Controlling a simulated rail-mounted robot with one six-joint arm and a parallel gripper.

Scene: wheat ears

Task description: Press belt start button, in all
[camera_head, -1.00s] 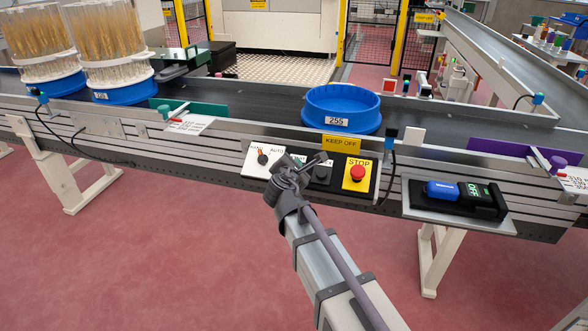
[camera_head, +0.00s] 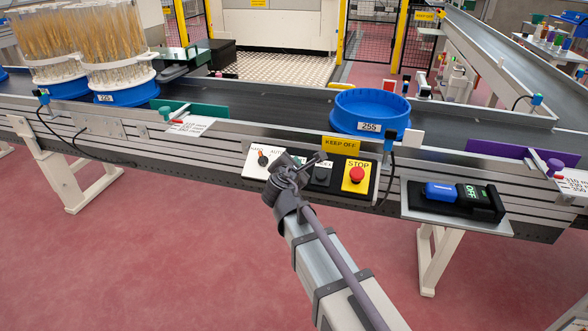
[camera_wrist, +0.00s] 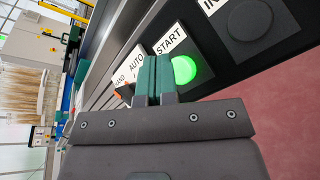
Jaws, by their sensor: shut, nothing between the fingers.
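The belt start button (camera_wrist: 184,70) is lit bright green in the wrist view, under a white START label (camera_wrist: 170,39). My gripper (camera_wrist: 154,62) is shut and empty, its green-padded fingertips at the left edge of the button in the picture. I cannot tell whether they touch it. In the head view my gripper (camera_head: 299,166) is over the control panel on the belt's near side and hides the start button there.
On the belt (camera_head: 250,103) stand a blue tub marked 255 (camera_head: 371,112) and blue-based wheat holders (camera_head: 126,94).

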